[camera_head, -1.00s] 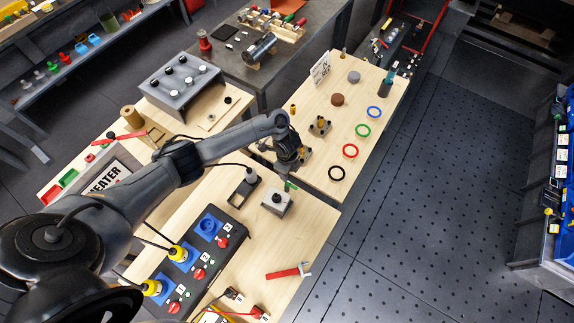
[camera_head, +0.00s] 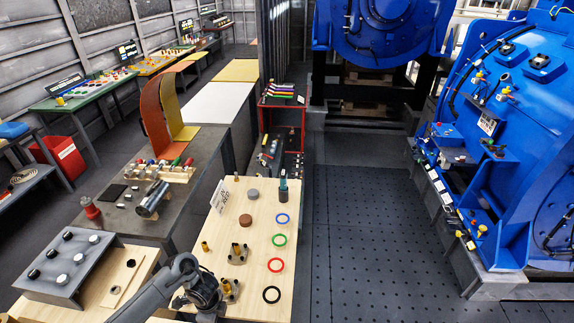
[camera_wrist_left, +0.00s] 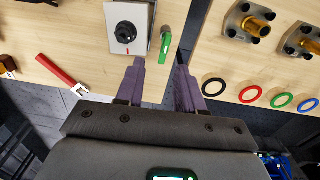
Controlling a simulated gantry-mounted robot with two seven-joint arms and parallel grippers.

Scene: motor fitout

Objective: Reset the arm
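My left arm comes in from the bottom left in the head view. Its gripper end (camera_head: 205,298) is over the near end of the light wooden table (camera_head: 210,262), beside brass fittings (camera_head: 228,289). In the left wrist view the two purple fingers (camera_wrist_left: 160,88) stand apart with nothing between them, so the gripper is open. Beyond the fingertips are a grey box with a black knob (camera_wrist_left: 126,30) and a green-handled piece (camera_wrist_left: 166,42). They look apart from the fingers. My right arm and gripper are not in view.
Black, red, green and blue rings (camera_head: 279,239) line the table's right side. A grey block with knobs (camera_head: 66,265) is at the lower left. Big blue machines stand behind and at right. The perforated floor (camera_head: 375,250) is clear.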

